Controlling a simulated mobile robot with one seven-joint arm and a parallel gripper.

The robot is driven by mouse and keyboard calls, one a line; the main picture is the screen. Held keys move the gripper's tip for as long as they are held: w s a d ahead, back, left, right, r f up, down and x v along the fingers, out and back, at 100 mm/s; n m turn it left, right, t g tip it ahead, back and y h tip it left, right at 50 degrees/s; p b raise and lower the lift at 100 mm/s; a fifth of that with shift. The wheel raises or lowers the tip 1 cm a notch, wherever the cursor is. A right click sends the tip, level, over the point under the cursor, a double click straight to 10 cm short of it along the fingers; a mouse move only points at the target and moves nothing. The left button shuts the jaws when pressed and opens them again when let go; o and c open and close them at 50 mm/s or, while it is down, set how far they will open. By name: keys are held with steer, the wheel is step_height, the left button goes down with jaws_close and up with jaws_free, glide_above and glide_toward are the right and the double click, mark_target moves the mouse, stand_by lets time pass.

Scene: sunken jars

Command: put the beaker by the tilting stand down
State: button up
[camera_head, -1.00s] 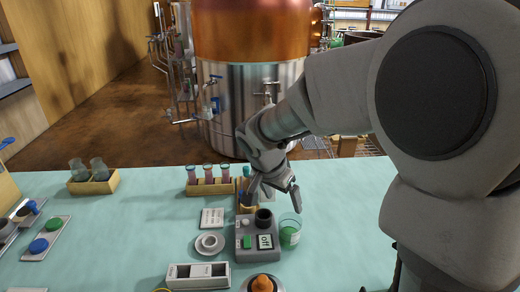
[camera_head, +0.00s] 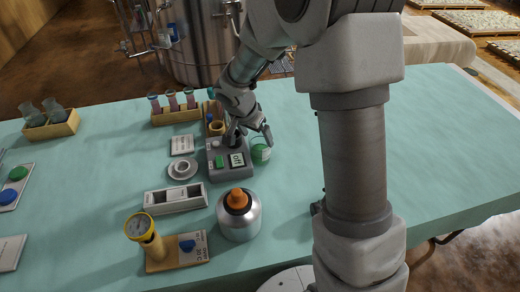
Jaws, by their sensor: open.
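My gripper (camera_head: 250,138) is open, pointing down over the device's back right part and the beaker's top. Its right finger overlaps the beaker's rim in the picture. Nothing shows between the fingers, and I cannot tell if they touch the beaker.
A wooden rack of pink tubes (camera_head: 176,116) stands behind. A white ring dish (camera_head: 183,168), a white compartment box (camera_head: 175,199), a metal bottle with an orange top (camera_head: 239,216) and a yellow gauge (camera_head: 145,236) stand left and in front. The table right of my arm is clear.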

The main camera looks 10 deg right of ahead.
mark_target(260, 142)
steer(key=x, duration=0.5)
steer(key=shift+f+b, duration=0.15)
steer(key=shift+b, duration=0.25)
steer(key=c, duration=1.3)
steer(key=shift+r, duration=0.2)
